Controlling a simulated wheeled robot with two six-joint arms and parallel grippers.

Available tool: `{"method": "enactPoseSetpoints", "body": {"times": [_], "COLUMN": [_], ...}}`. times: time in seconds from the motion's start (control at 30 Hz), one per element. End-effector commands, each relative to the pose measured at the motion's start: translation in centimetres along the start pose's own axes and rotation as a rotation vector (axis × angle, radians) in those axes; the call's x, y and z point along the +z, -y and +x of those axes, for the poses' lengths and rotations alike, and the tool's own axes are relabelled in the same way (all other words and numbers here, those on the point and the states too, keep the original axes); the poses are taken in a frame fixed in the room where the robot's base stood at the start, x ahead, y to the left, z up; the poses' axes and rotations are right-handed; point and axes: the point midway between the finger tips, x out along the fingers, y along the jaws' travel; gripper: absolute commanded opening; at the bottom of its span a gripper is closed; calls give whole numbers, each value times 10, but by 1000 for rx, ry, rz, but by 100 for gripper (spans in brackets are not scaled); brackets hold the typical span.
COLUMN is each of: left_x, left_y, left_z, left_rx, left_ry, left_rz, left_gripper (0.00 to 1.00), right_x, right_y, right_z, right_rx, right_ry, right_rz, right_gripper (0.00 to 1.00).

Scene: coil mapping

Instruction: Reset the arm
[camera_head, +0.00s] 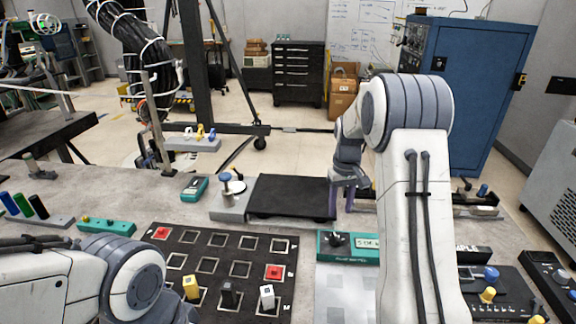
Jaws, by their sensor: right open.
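My right arm (412,170) comes up from the lower right and bends over the table. Its gripper (342,200) hangs at the right edge of a flat black plate (291,195). The purple fingers point down and stand apart with nothing seen between them. I cannot tell whether they touch the plate. My left arm (110,280) lies low at the lower left, and its gripper is out of view.
A black grid board (212,240) holds red, yellow, black and white blocks. A teal box (347,247) stands beside my right arm. Colored cylinders (22,203) stand at the left. A control panel (497,294) is at the lower right.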

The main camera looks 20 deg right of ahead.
Motion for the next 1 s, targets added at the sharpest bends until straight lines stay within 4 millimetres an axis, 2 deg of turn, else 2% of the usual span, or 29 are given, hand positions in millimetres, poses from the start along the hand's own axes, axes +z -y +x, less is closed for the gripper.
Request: {"method": "enactPoseSetpoints", "body": {"times": [0.1,0.17,0.27,0.37,0.4,0.47,0.5,0.57,0.63,0.7,0.8,0.9,1.0], "left_x": [0,0,0,0,0,0,0,0,0,0,0,0,0], "left_y": [0,0,0,0,0,0,0,0,0,0,0,0,0], "left_z": [0,0,0,0,0,0,0,0,0,0,0,0,0], "left_rx": [0,0,0,0,0,0,0,0,0,0,0,0,0], "left_ry": [0,0,0,0,0,0,0,0,0,0,0,0,0], "left_rz": [0,0,0,0,0,0,0,0,0,0,0,0,0], "left_gripper": [50,50,50,50,50,50,50,50,50,50,50,50,50], "right_x": [0,2,12,38,54,83,104,141,186,230,280,312,327], "right_y": [4,15,55,116,142,178,199,227,252,266,273,272,270], "right_z": [-1,-5,-18,-36,-43,-52,-57,-62,-66,-67,-64,-59,-56], "right_rx": [0,-1,-6,-15,-20,-27,-33,-43,-54,-64,-78,-86,-89], "right_ry": [-1,-3,-10,-18,-21,-25,-28,-30,-33,-33,-30,-27,-25], "right_rz": [-5,-22,-80,-174,-218,-285,-330,-400,-483,-562,-649,-706,-733], "right_gripper": [46,46,46,46,46,46,46,46,46,46,46,46,46]}}
